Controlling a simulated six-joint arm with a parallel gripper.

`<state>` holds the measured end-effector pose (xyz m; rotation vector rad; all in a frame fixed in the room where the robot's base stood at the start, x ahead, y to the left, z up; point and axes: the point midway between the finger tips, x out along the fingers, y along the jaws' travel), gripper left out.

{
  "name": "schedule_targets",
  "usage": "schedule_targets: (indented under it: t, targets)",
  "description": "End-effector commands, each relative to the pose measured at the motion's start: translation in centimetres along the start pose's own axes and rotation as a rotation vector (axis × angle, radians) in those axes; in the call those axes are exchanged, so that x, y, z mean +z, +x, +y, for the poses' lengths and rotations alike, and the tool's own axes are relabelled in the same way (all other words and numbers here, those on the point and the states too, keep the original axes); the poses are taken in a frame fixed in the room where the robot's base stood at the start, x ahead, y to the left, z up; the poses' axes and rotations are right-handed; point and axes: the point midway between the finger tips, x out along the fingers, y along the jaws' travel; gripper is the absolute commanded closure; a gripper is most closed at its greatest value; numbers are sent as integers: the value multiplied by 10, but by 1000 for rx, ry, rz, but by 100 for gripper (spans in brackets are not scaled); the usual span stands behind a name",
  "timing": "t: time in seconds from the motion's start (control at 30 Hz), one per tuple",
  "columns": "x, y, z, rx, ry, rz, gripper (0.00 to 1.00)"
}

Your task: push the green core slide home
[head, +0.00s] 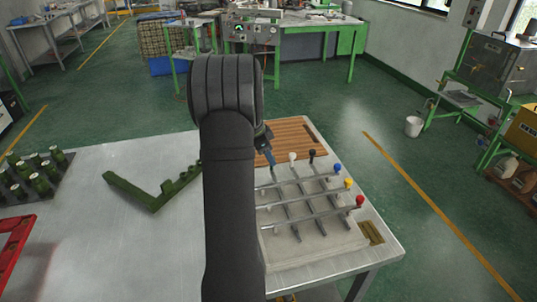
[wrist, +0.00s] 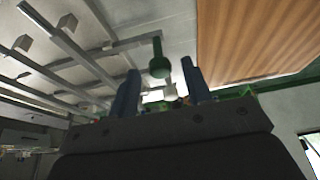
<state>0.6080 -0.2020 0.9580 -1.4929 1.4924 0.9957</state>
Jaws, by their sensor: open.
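The green core slide's round knob (wrist: 159,66) and green stem show in the wrist view, between and beyond my fingertips. I cannot tell whether it touches them. My gripper (wrist: 160,67) is open, with one blue finger on each side of the knob. In the head view my gripper (head: 268,156) is partly hidden behind my arm, over the far left part of the mould, and I cannot make out the green knob there. The mould (head: 322,238) holds crossing grey rods with white (head: 292,157), black (head: 312,153), blue (head: 337,168), yellow (head: 348,183) and red (head: 360,200) knobs.
A ribbed wooden board (head: 297,132) lies behind the mould. A green angled bracket (head: 155,195) lies left of my arm. A tray of green bottles (head: 38,174) and a red frame (head: 14,246) are at the left. The metal table (head: 120,250) is bare at front left.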

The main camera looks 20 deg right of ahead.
Motion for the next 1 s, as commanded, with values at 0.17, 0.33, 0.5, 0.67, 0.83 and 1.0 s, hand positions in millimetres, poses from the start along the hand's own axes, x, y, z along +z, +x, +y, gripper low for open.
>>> schedule_targets:
  t: [0.17, 0.33, 0.5, 0.67, 0.83, 1.0]
  targets:
    - [0, 0, 0, 0, 0, 0, 79]
    - [0, 0, 0, 0, 0, 0, 100]
    - [0, -1, 5, 0, 0, 0, 100]
    - [-1, -2, 28, 1, 1, -1, 100]
    - [-1, -1, 46, 1, 0, -1, 100]
    - [0, 0, 50, 5, 0, -1, 100]
